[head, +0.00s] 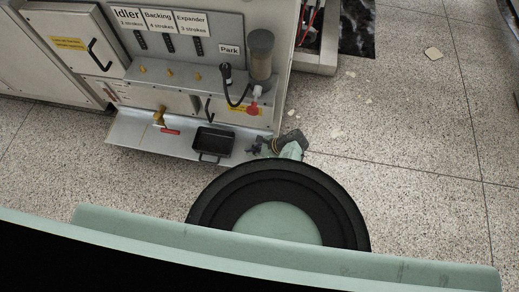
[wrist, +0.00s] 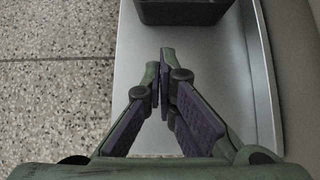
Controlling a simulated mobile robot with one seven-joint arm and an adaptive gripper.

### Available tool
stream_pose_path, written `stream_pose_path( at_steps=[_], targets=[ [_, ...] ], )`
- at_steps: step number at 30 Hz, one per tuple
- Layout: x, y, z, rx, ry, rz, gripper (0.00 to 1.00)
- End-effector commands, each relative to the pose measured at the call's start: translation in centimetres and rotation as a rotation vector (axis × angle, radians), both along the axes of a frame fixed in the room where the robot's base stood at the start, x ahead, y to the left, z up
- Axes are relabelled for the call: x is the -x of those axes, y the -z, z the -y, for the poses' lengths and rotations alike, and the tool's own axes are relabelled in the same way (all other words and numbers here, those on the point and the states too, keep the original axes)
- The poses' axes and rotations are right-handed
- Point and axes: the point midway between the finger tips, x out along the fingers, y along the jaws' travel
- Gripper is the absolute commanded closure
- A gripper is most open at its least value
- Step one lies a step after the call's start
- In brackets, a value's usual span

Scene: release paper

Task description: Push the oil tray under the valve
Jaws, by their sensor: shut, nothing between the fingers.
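The oil tray (head: 212,143) is a small black rectangular pan with a handle at its front. It sits on the grey ledge (head: 135,135) at the foot of the machine. In the wrist view the oil tray (wrist: 182,12) shows at the top edge, partly cut off, just beyond my fingertips. A valve with a red handle and yellow body (head: 162,118) is on the machine front, to the left of the tray. My gripper (head: 258,147) is at the right of the tray, low over the ledge. In the wrist view my gripper (wrist: 166,52) is shut and empty, with a small gap to the tray.
The machine's panel (head: 190,45) rises behind the ledge. A cylinder with a red-handled tap (head: 260,60) hangs above at the right. The ledge between tray and valve looks clear. Speckled floor (wrist: 55,80) lies beside the ledge, with scraps further right.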

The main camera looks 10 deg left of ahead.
Motion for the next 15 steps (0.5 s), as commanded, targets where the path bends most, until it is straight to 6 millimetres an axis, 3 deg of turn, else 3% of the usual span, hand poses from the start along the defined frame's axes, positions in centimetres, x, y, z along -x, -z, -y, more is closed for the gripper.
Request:
stream_pose_path(
  at_steps=[2,6,15],
  targets=[
    [-0.1,1.3,-1.3,-0.001,-0.002,-0.001,1.00],
    [-0.1,1.0,-3.5,0.000,-0.005,0.001,1.00],
    [-0.2,1.1,-5.2,0.000,0.000,0.001,1.00]
  ],
)
